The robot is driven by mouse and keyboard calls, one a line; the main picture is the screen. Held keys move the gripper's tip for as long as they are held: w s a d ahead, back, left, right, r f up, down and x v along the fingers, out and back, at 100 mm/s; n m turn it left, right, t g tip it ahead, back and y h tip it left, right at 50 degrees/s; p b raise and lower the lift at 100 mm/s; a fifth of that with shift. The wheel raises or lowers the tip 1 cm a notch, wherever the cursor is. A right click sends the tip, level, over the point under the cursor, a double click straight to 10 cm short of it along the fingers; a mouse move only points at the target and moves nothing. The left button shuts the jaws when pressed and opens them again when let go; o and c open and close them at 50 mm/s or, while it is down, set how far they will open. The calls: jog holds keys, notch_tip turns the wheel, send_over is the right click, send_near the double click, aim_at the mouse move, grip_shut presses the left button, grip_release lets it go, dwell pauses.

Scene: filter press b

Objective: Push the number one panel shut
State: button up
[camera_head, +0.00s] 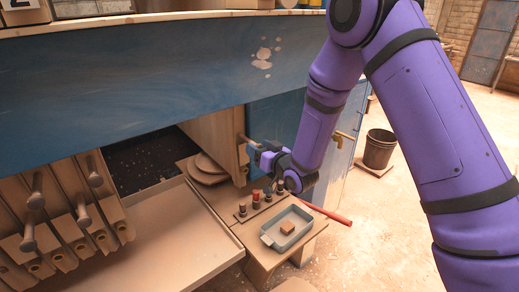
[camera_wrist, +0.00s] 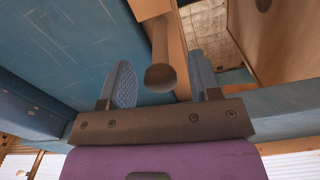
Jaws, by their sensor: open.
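A wooden panel (camera_head: 220,132) stands upright under the blue beam, apart from the panel stack at left. No number shows on it, so I cannot tell if it is panel one. My gripper (camera_head: 255,147) is at its front edge. In the wrist view my gripper (camera_wrist: 160,80) is open, with a round wooden handle (camera_wrist: 161,74) between its two blue fingers. The wooden panel also shows behind the handle (camera_wrist: 150,8).
Several panels with peg handles (camera_head: 66,215) stand at left. A dark opening (camera_head: 140,160) lies between them and the lone panel. Below are a wooden tray (camera_head: 165,225), a small bench with a grey dish (camera_head: 287,228), a red bar (camera_head: 328,214) and a bucket (camera_head: 379,149).

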jog(key=shift+c, duration=0.2)
grip_shut()
jog(key=s+a, duration=1.1)
jog(key=a, duration=0.5)
jog(key=s+a, duration=1)
jog(key=a, duration=0.6)
jog(key=shift+s, duration=0.4)
jog(key=shift+c, duration=0.3)
grip_release()
jog(key=shift+a, duration=0.1)
jog(key=shift+o, duration=0.5)
jog(key=v, duration=1)
jog(key=shift+s+d, duration=0.3)
jog(key=shift+d, duration=0.05)
